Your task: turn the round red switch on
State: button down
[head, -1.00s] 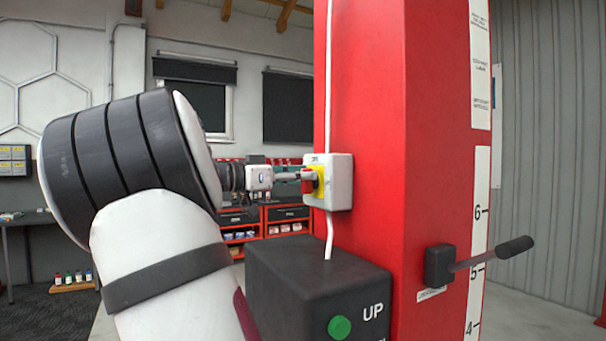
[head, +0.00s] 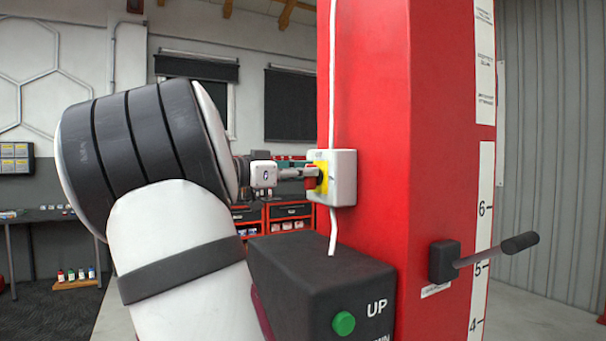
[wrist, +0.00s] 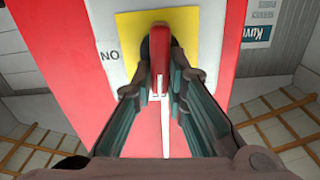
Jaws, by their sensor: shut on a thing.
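The round red switch (head: 311,177) sits on a yellow plate (head: 322,178) on a pale box (head: 343,178) fixed to the red column. In the wrist view its red handle (wrist: 160,62) stands upright in the picture, in front of the yellow plate (wrist: 190,22). My gripper (head: 300,174) reaches it from the left in the head view. In the wrist view my gripper's two fingers (wrist: 162,85) are shut on the red handle, one on each side. The letters "NO" show left of the yellow plate. The far side of the switch is hidden.
A black control box (head: 300,285) with a green button (head: 343,323) is below the switch. A lever with a black grip (head: 519,243) sticks out from the red column (head: 375,110) at right. A white cable runs above and below the switch box.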

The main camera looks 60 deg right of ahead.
jog(key=m+b, duration=0.3)
jog(key=m, duration=0.1)
jog(key=f+m+b, duration=0.1)
jog(key=m+b, duration=0.3)
jog(key=m, duration=0.1)
jog(key=s+m+b, duration=0.1)
jog(key=m+b, duration=0.2)
jog(key=m, duration=0.1)
jog(key=shift+a+f+b, duration=0.3)
jog(key=shift+b, duration=0.05)
jog(key=m+b, duration=0.3)
jog(key=b, duration=0.1)
jog(key=shift+f+m, duration=0.1)
jog(key=shift+m, duration=0.2)
jog(key=shift+s+m+b, duration=0.1)
jog(key=shift+m+b, duration=0.2)
jog(key=shift+b, duration=0.1)
jog(key=c, duration=1.6)
grip_release()
jog(key=shift+a, duration=0.1)
